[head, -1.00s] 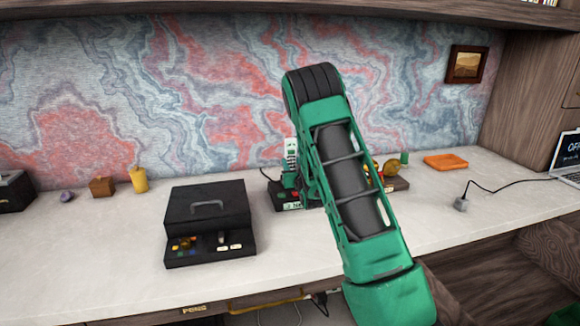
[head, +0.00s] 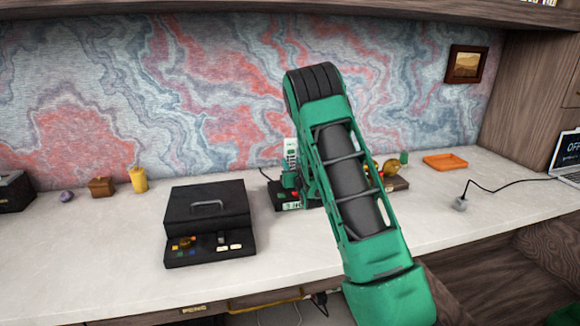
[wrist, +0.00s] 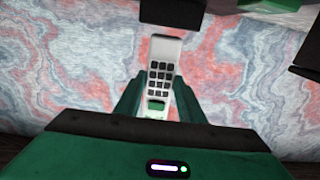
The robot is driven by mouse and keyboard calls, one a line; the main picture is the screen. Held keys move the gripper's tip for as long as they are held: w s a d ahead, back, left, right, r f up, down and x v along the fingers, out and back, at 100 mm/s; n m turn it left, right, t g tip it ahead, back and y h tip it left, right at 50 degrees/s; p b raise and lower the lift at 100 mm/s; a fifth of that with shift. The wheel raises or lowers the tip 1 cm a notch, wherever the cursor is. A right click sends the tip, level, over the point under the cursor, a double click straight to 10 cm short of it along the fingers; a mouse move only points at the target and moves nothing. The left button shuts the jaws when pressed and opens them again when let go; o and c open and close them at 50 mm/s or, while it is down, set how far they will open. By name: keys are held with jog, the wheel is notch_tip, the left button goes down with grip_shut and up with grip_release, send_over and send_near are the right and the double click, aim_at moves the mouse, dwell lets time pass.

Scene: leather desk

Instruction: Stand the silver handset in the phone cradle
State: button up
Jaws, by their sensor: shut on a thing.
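The silver handset (head: 291,154) stands roughly upright at the middle of the desk, keypad facing out. It also shows in the wrist view (wrist: 162,75), between two green fingers. My gripper (wrist: 154,101) is shut on it near its screen end. In the head view my green arm hides most of the gripper. The phone cradle (head: 286,201) is a dark base with a lit display, directly below the handset. Whether the handset's lower end touches the cradle is hidden. A black block, perhaps the cradle, shows beyond the handset's far end in the wrist view.
A black case (head: 207,222) with a handle and coloured pieces stands left of the cradle. A dark wooden block (head: 397,184) with small items is just right of my arm. An orange tray (head: 446,162) lies further right. The marbled wall is close behind.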

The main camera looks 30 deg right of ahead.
jog(key=shift+f, duration=1.95)
jog(key=o, duration=1.3)
jog(key=shift+o, duration=0.2)
jog(key=v, duration=0.9)
jog(key=shift+s+a+f, duration=0.1)
jog(key=shift+a+f, duration=0.1)
jog(key=shift+a, duration=0.05)
jog(key=shift+s+a+r, duration=0.1)
jog(key=shift+s, duration=0.55)
